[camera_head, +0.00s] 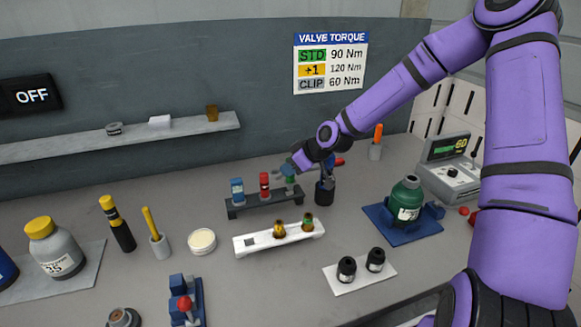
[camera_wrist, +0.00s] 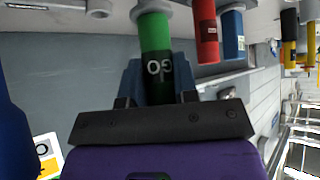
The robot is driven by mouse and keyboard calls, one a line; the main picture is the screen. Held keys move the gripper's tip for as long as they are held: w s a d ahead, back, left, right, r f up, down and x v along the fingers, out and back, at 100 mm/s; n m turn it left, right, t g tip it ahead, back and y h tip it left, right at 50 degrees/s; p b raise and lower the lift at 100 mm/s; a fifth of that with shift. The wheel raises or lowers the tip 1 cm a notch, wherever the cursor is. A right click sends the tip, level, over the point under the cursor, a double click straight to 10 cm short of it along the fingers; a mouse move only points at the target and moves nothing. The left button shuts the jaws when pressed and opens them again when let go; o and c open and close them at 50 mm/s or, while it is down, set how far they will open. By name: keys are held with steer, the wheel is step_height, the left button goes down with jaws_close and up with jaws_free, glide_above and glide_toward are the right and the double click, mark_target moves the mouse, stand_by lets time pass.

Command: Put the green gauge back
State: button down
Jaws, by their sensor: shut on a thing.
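The green gauge (camera_wrist: 155,34) is a green cylinder with a dark "GO" label and a grey end. My gripper (camera_wrist: 158,84) is shut on its dark part. In the head view the green gauge (camera_head: 290,185) is upright at the right end of the dark rack (camera_head: 262,206), partly hidden by my gripper (camera_head: 289,172). I cannot tell whether its lower end touches the rack. The red gauge (camera_head: 264,183) and the blue gauge (camera_head: 237,189) stand in the rack to its left. They also show in the wrist view, red (camera_wrist: 207,32) and blue (camera_wrist: 232,35).
A dark cup (camera_head: 325,194) with tools is close on the right. A green bottle (camera_head: 405,199) sits on a blue mat further right. Bench space left of the rack is clear near the back.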

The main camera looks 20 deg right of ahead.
steer(key=shift+f, duration=1.65)
steer(key=c, duration=0.8)
jaws_free()
steer(key=shift+f, duration=0.1)
steer(key=shift+r, duration=3.05)
